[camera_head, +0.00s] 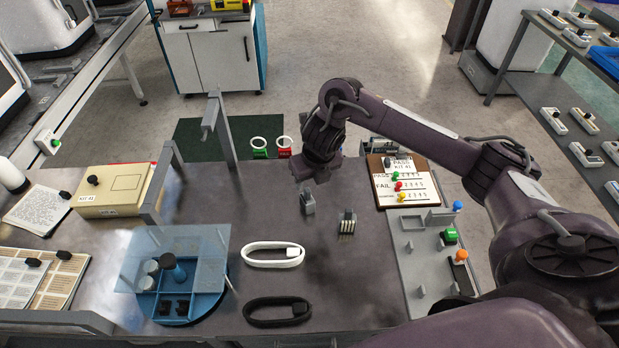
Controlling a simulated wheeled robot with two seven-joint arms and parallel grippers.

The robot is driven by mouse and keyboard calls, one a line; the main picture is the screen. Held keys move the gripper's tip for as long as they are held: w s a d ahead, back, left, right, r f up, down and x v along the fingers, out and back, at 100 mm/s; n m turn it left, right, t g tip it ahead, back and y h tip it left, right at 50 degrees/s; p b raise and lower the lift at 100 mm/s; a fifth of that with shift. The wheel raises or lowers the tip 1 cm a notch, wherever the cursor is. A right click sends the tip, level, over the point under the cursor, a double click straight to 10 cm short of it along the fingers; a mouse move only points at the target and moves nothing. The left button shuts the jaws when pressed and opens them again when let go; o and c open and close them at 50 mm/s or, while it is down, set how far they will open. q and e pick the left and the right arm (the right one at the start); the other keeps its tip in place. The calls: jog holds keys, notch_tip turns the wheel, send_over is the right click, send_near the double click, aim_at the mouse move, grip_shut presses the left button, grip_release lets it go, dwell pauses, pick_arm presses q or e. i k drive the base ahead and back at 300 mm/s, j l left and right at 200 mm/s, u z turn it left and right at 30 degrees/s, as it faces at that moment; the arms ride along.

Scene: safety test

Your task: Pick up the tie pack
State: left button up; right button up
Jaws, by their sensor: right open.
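My right gripper (315,172) hangs over the far middle of the dark table, open, at the end of my purple arm reaching in from the right. Its fingers are hard to make out. A small ridged bundle with pale strips and a dark top (347,222), likely the tie pack, stands on the table nearer than the gripper and slightly right of it. It appears apart from the gripper. My left gripper is not in view.
A white cable loop (273,254) and a black one (277,311) lie left of centre. A blue round tray (203,308) sits under a clear panel. A pass/fail board (416,163) and a grey panel (415,262) line the right. A grey frame (222,135) stands far left.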

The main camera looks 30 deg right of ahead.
aim_at(347, 222)
jog(key=k, duration=1.5)
